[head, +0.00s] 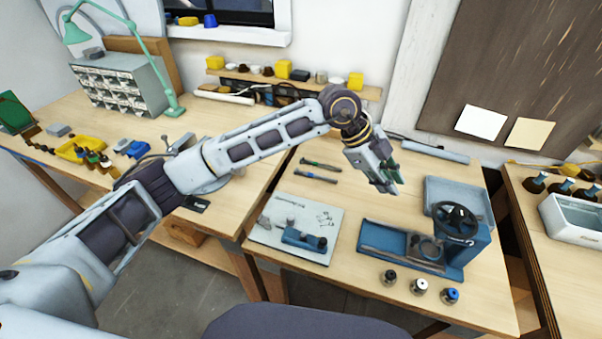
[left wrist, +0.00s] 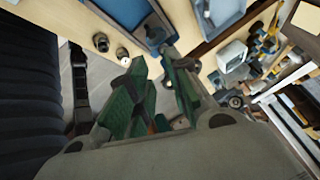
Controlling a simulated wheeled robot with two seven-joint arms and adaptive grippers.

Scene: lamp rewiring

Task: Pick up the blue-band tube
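The blue-band tube (head: 450,296) stands upright near the front edge of the middle table, rightmost in a row of three small tubes. A plain dark tube (head: 388,277) and a light-banded tube (head: 419,287) stand to its left. My left gripper (head: 386,186) hangs in the air above the back of this table, well away from the tubes. Its green-padded fingers are apart with nothing between them, as the left wrist view (left wrist: 156,64) shows. My right gripper is not in view.
A blue press with a black handwheel (head: 455,222) stands just behind the tubes. A pale mat (head: 262,235) with a blue fixture and small parts lies to the left. A white bin (head: 577,222) and brown bottles stand on the right table. The table front around the tubes is fairly clear.

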